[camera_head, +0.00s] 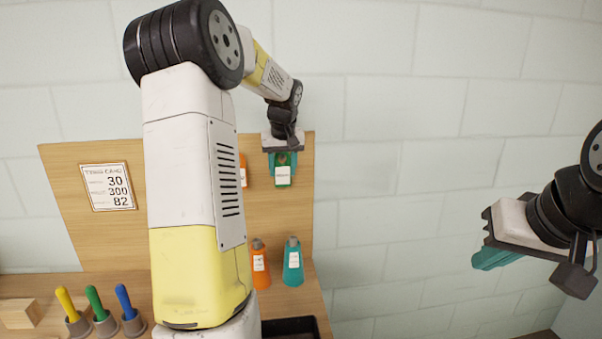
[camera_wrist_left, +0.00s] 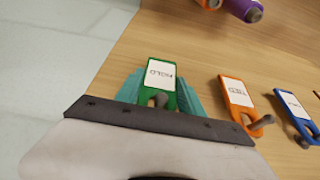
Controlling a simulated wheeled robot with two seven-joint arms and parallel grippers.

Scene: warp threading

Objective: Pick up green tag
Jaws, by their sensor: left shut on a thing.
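The green tag (camera_head: 283,175) with a white label is at the upper right of the wooden board. It also shows in the left wrist view (camera_wrist_left: 159,75), by a grey peg at its near end. My left gripper (camera_head: 283,160) is at the tag, its teal fingers on both sides of it, shut on it. The tag is at or close to the board; I cannot tell whether it is clear of the peg. My right gripper (camera_head: 494,254) is at the far right, away from the board; its finger gap cannot be made out.
An orange tag (camera_wrist_left: 237,92) and a blue tag (camera_wrist_left: 292,106) hang beside the green one. Below stand an orange cone (camera_head: 260,268) and a teal cone (camera_head: 292,266). Yellow, green (camera_head: 95,302) and blue handles stand in cups. A dark tray (camera_head: 314,326) is at the front.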

